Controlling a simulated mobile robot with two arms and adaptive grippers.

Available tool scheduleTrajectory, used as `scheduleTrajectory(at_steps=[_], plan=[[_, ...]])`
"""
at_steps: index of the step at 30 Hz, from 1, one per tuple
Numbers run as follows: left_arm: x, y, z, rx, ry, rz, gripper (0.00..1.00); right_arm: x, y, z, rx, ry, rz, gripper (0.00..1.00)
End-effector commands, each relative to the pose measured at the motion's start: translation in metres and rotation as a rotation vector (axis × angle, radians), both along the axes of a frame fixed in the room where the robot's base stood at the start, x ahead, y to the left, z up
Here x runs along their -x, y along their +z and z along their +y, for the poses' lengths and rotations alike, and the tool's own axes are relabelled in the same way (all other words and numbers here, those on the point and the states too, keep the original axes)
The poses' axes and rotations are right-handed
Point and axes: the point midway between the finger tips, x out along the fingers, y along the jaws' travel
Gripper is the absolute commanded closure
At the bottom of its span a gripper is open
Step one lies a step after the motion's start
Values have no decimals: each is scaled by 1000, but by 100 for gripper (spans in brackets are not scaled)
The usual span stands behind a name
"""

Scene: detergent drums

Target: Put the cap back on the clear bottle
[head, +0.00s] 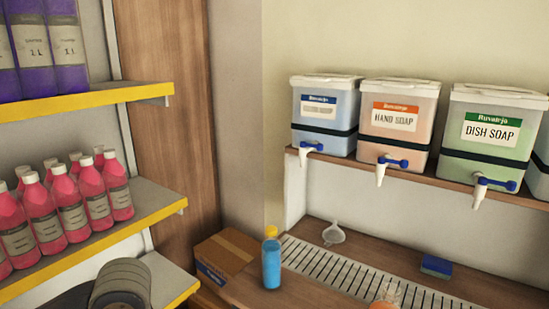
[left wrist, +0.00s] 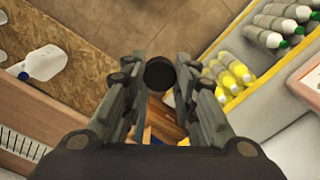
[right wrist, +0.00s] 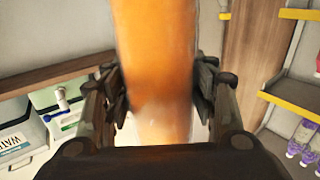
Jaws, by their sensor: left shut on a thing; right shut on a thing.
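In the left wrist view my left gripper (left wrist: 160,80) is shut on a small dark round cap (left wrist: 160,73) at its fingertips. In the right wrist view my right gripper (right wrist: 158,90) is shut on the clear bottle (right wrist: 154,50), which has orange contents. The bottle fills the space between the fingers and runs out of the top of the picture, so its mouth is hidden there. In the head view an orange, clear-topped piece of the bottle (head: 386,298) shows at the bottom edge. The cap and bottle are apart. Neither gripper's fingers show in the head view.
A blue bottle with a yellow top (head: 271,264) stands on the counter by a cardboard box (head: 224,256). A funnel (head: 334,233) and blue sponge (head: 436,266) lie near the drain grate (head: 330,270). Soap drums (head: 398,118) with taps stand above. Pink bottles (head: 70,205) fill the left shelf.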

Motion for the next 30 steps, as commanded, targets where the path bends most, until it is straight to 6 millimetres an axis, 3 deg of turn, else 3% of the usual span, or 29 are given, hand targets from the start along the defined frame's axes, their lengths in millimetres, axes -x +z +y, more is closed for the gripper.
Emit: scheduleTrajectory(at_steps=[17, 30], plan=[[0, 0, 0, 0, -2, 0, 80, 0, 2, 3, 1, 15, -7, 96], [0, 0, 0, 0, -3, 0, 80, 7, -5, 50, 7, 254, -6, 96]])
